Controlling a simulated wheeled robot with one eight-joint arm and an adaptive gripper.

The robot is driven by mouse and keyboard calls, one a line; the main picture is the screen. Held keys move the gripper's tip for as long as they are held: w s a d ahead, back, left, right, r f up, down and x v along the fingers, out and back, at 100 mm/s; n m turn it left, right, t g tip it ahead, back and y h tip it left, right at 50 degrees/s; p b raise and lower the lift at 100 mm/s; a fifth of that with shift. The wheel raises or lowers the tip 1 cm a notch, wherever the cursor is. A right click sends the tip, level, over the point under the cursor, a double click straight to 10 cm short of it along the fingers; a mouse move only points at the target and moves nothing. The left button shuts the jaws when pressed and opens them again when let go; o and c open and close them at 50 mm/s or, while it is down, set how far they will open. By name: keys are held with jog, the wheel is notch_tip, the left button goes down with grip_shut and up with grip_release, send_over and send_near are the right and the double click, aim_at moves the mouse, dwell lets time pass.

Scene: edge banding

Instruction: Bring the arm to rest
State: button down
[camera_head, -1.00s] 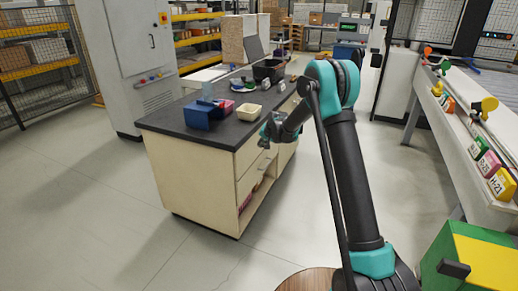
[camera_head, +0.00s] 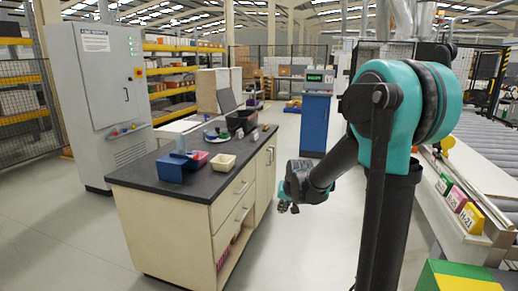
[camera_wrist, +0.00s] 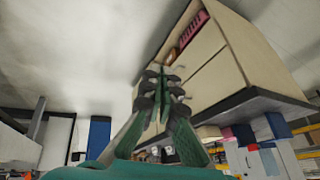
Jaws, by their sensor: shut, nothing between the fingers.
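My gripper (camera_head: 288,207) hangs at the end of my bent arm, in the free space to the right of the cabinet (camera_head: 165,225) in the head view. It is apart from the cabinet and holds nothing. In the wrist view my gripper (camera_wrist: 162,82) shows with its fingers together and empty. The cabinet (camera_wrist: 212,70) is behind the fingers there, tilted in the picture. My teal and black arm rises at the right of the head view and bends down to the left.
The dark worktop (camera_head: 152,177) carries a blue box (camera_head: 170,168), a cream tray (camera_head: 222,163) and a black bin (camera_head: 241,121). A bench with labelled bins (camera_head: 456,199) stands at right. A grey machine cabinet (camera_head: 103,95) stands at left. The floor right of the worktop is clear.

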jog(key=s+d+f, duration=0.2)
jog(key=s+d, duration=0.1)
jog(key=s, duration=0.5)
jog(key=s+d+f+h, duration=0.1)
jog(key=s+d, duration=0.2)
jog(key=s, duration=0.6)
jog(key=s+d+f+n+g, duration=0.1)
jog(key=s+d, duration=0.3)
jog(key=s, duration=0.5)
jog(key=shift+s+f+h, duration=0.25)
jog(key=shift+f+h, duration=0.15)
jog(key=shift+f, duration=0.4)
